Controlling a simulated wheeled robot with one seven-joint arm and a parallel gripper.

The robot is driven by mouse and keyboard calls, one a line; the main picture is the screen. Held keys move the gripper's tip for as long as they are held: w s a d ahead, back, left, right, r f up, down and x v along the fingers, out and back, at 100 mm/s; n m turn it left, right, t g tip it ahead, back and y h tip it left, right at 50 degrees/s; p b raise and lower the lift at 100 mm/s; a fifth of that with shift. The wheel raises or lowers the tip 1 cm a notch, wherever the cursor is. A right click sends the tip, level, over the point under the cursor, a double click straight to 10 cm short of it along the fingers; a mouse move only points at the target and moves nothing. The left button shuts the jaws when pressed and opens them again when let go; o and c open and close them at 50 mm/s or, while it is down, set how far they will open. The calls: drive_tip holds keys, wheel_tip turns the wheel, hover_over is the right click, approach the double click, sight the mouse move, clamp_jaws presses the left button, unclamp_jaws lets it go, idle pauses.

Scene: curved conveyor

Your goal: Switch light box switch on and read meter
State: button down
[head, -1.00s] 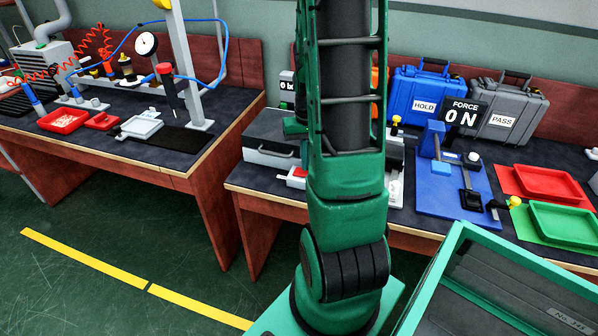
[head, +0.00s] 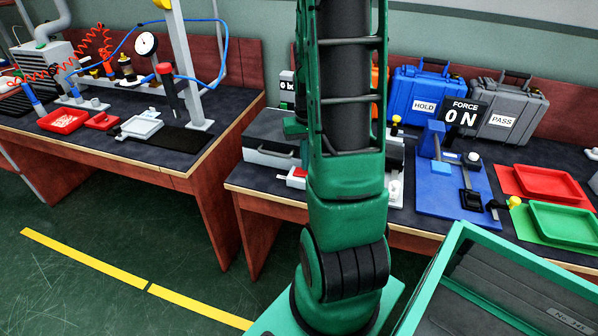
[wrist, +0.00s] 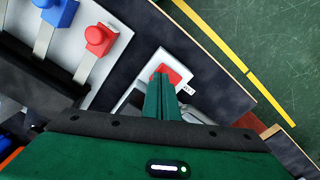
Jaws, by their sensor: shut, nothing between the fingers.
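In the wrist view my gripper (wrist: 160,78) is shut and empty. Its fingertips overlap a red switch (wrist: 172,71) on a small white box; I cannot tell whether they touch it. The red part also shows in the head view (head: 300,171), on the bench front edge left of my arm, partly hidden. My gripper is hidden behind my arm there. A grey box with a dark lid (head: 268,155) stands behind the switch. A small dark meter display (head: 287,86) rises behind it, starting with "0"; my arm cuts off the rest.
In the wrist view, red (wrist: 98,40) and blue (wrist: 58,12) blocks on metal strips lie left of the switch. Right of my arm are a blue fixture (head: 455,190), a "FORCE 0 N" display (head: 461,114), cases and trays. A floor gap separates the left bench.

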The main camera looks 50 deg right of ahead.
drive_tip(key=shift+f, duration=0.65)
idle(0.9)
wheel_tip(320, 180, up, 7)
idle(1.0)
idle(0.5)
drive_tip(key=s+a+r, duration=0.4)
drive_tip(key=s+a, duration=0.3)
drive_tip(key=a, duration=0.1)
drive_tip(key=s+a+r+n, duration=0.1)
drive_tip(key=s+a+r, duration=0.3)
drive_tip(key=s+a, duration=0.2)
drive_tip(key=a, duration=0.2)
drive_tip(key=shift+s+a+r, duration=0.25)
drive_tip(key=shift+s+a, duration=0.05)
drive_tip(key=shift+s, duration=0.1)
